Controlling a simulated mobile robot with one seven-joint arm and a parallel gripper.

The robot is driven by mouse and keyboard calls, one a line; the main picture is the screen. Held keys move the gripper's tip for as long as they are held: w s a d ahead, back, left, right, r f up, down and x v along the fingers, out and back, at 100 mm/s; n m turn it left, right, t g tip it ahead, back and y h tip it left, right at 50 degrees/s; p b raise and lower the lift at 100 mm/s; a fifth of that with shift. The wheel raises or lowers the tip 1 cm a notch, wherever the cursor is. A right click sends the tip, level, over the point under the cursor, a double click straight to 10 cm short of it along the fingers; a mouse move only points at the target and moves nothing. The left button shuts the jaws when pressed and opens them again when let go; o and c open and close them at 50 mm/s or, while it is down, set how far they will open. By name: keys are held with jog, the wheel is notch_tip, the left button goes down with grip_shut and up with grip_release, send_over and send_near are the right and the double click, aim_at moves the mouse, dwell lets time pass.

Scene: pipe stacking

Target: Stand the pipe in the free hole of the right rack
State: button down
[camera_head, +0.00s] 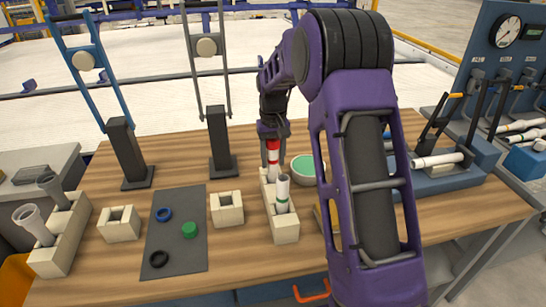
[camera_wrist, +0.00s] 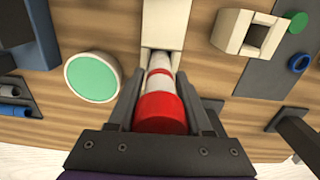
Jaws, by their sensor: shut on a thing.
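The pipe, white with red bands (camera_head: 272,158), is upright at the far end of the right rack (camera_head: 286,231), a cream block. My gripper (camera_head: 271,140) is shut on the pipe near its top. The pipe's lower end meets the rack's far part in the picture; I cannot tell whether it is inside the hole or just above it. A white pipe with a green band (camera_head: 282,190) stands in the rack's near hole. In the wrist view the pipe's red top (camera_wrist: 160,112) sits between the fingers, with the cream rack (camera_wrist: 162,28) beyond.
A green-topped round bowl (camera_head: 303,168) is close right of the rack. Cream square blocks (camera_head: 227,210) and a grey mat (camera_head: 175,255) with rings lie left. A left rack (camera_head: 62,245) holds grey pipes. Dark upright stands (camera_head: 219,140) rise behind. My arm hides part of the table.

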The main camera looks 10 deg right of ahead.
jog(key=shift+f+b, duration=0.7)
jog(key=shift+f, duration=0.7)
jog(key=shift+c, duration=1.2)
grip_release()
notch_tip(320, 180, up, 18)
jog(key=shift+f+p, duration=0.25)
jog(key=shift+p, duration=0.75)
